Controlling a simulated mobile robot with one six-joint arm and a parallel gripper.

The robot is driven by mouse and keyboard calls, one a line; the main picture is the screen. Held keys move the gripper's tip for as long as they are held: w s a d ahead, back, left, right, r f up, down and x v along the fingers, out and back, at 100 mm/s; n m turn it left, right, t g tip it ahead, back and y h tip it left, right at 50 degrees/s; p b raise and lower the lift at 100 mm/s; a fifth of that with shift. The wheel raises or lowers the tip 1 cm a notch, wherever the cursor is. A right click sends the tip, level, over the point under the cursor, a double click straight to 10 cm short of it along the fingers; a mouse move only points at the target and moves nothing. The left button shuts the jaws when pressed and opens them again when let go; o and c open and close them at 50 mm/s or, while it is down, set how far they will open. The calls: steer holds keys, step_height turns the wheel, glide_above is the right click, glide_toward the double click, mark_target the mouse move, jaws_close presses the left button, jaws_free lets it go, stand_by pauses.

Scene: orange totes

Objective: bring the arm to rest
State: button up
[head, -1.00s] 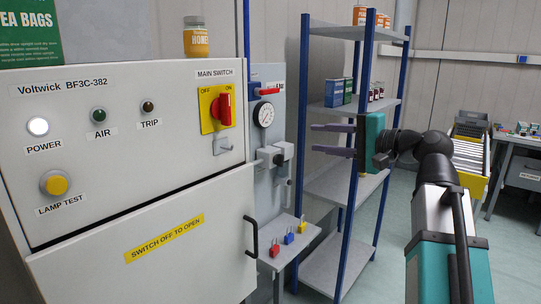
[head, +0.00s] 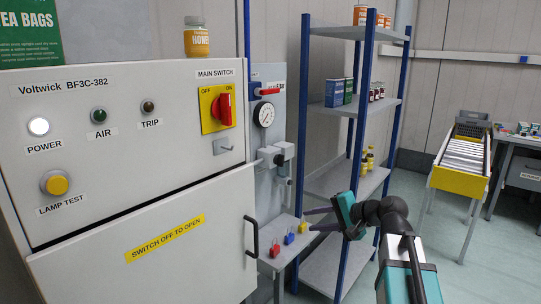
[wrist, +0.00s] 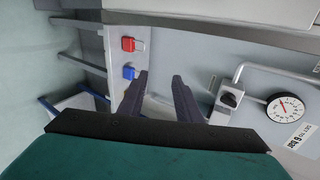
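My gripper (head: 319,220) is in the head view, right of the cabinet and in front of the blue-posted shelf rack. Its two dark fingers point left, toward the small shelf with padlocks. In the wrist view the fingers (wrist: 158,98) stand apart with nothing between them. The gripper is open and empty. My arm reaches up to it from the lower right.
The control cabinet (head: 120,150) fills the left. A small shelf with red (head: 275,250), blue (head: 289,238) and yellow (head: 303,227) padlocks stands near the fingers. The rack (head: 330,190) is behind my gripper. A roller conveyor (head: 462,160) stands right. Open floor lies between.

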steer(key=s+f+n+g+h, duration=0.15)
steer(key=s+f, duration=0.25)
steer(key=f, duration=0.9)
steer(key=s+f+g+h, duration=0.1)
steer(key=s+f+g, duration=0.25)
steer(key=f, duration=0.95)
steer(key=s+f+n+g+h, duration=0.15)
steer(key=s+f, duration=0.35)
steer(key=f, duration=0.8)
steer(key=s+d+f+n+g+h, duration=0.1)
steer(key=s+f+n+g+h, duration=0.1)
steer(key=s+f, duration=0.9)
steer(key=s+d+f+n+g+h, duration=0.2)
steer(key=s+f+g, duration=0.3)
steer(key=s+f, duration=0.7)
steer(key=s+n+h, duration=0.1)
steer(key=s, duration=0.6)
steer(key=shift+d+n, duration=0.25)
steer(key=shift+n, duration=0.05)
